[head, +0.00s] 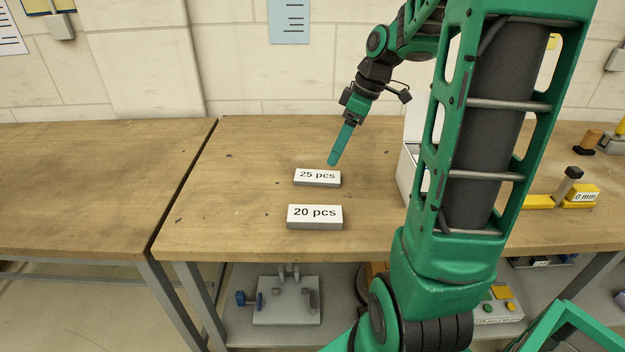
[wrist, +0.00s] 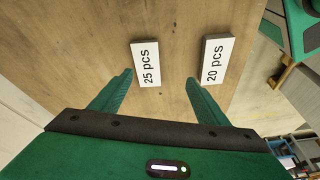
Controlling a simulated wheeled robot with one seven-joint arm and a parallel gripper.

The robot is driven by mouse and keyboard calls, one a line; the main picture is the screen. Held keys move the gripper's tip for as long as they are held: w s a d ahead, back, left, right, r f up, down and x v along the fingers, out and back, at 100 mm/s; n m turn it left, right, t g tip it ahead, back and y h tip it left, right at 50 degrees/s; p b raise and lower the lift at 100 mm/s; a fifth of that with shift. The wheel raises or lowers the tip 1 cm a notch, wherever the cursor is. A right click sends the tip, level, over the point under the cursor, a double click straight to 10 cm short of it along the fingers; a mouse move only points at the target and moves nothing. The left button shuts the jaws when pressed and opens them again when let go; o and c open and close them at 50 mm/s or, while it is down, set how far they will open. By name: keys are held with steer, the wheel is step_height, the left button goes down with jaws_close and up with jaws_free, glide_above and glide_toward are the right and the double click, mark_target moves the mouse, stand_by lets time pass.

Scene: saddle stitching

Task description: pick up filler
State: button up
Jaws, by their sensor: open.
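Two small grey blocks with white labels lie on the wooden bench, and I cannot tell from the labels which one is the filler. The block marked "25 pcs" (head: 317,177) is the farther one, and it also shows in the wrist view (wrist: 146,63) ahead of and between my fingertips. The block marked "20 pcs" (head: 314,217) is nearer, and it shows to the right in the wrist view (wrist: 216,60). My gripper (head: 333,161) is open and empty, just above and behind the "25 pcs" block. It also shows in the wrist view (wrist: 159,77), with both fingers apart.
The wooden bench top (head: 240,180) is clear left of the blocks. A white box (head: 408,165) stands to the right, partly hidden by my arm. A yellow gauge marked "0 mm" (head: 581,196) sits farther right. A grey device (head: 287,302) is on the shelf below.

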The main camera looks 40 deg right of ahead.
steer(key=w+d+n, duration=0.1)
steer(key=w+n, duration=0.1)
steer(key=w, duration=0.1)
glide_above(318, 175)
steer(key=s+d, duration=0.2)
steer(key=shift+y, duration=0.4)
steer(key=f, duration=0.5)
steer(key=shift+w+a, duration=0.1)
steer(key=shift+a, duration=0.1)
steer(key=shift+t, duration=0.3)
steer(key=shift+d+x, duration=0.2)
steer(key=shift+x, duration=1.2)
steer(key=shift+d+x, duration=0.2)
steer(key=shift+x, duration=1.2)
steer(key=shift+f, duration=0.1)
steer(key=c, duration=1.1)
